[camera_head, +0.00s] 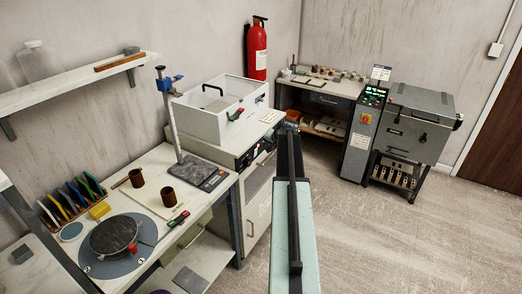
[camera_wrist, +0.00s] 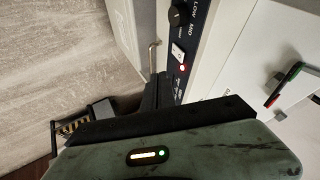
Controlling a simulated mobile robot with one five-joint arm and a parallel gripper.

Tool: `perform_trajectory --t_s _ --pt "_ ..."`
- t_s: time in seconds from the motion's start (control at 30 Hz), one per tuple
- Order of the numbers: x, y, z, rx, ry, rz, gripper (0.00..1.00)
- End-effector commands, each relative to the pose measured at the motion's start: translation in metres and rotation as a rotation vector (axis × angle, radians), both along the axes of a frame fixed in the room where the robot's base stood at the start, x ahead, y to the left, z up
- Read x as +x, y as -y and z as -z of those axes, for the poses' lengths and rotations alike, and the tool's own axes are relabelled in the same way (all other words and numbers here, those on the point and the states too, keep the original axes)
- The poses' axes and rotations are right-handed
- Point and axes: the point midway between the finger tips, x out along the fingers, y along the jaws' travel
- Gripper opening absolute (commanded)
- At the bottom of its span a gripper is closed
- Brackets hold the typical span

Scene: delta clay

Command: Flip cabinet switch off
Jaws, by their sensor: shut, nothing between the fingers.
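The cabinet (camera_head: 258,205) stands at the end of the workbench in the head view, with a dark control panel (camera_head: 250,155) along its top front edge. In the wrist view the panel shows close up, with a white rocker switch (camera_wrist: 177,54), a small lit red lamp (camera_wrist: 183,68) beside it and a black knob (camera_wrist: 182,15) marked LOW and MID. My gripper (camera_wrist: 157,88) is shut and empty, with its dark fingers close to the panel near the switch. I cannot tell whether they touch the panel. In the head view my arm hides part of the cabinet's right side.
A white lidded box (camera_head: 215,105) sits on the cabinet top. A metal handle (camera_wrist: 152,55) sticks out from the cabinet front. Open floor (camera_head: 370,235) lies to the right.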

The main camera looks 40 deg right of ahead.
Motion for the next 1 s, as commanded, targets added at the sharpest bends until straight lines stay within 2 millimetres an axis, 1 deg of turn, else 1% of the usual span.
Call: perform_trajectory --t_s 0.03,0.07,0.33,0.47,0.57,0.67,1.0 --pt "-0.002 0.005 -0.001 0.001 0.004 0.008 0.0" --pt "-0.003 0.006 -0.001 0.0 0.006 0.011 0.0" --pt "-0.002 0.005 0.0 0.001 0.004 0.008 0.0" --pt "0.001 0.006 0.006 0.0 0.004 0.008 0.0" --pt "0.007 0.009 0.016 0.001 0.004 0.007 0.0" --pt "0.016 0.014 0.031 0.0 0.003 0.006 0.0" --pt "0.058 0.034 0.09 0.001 0.003 0.008 0.0"
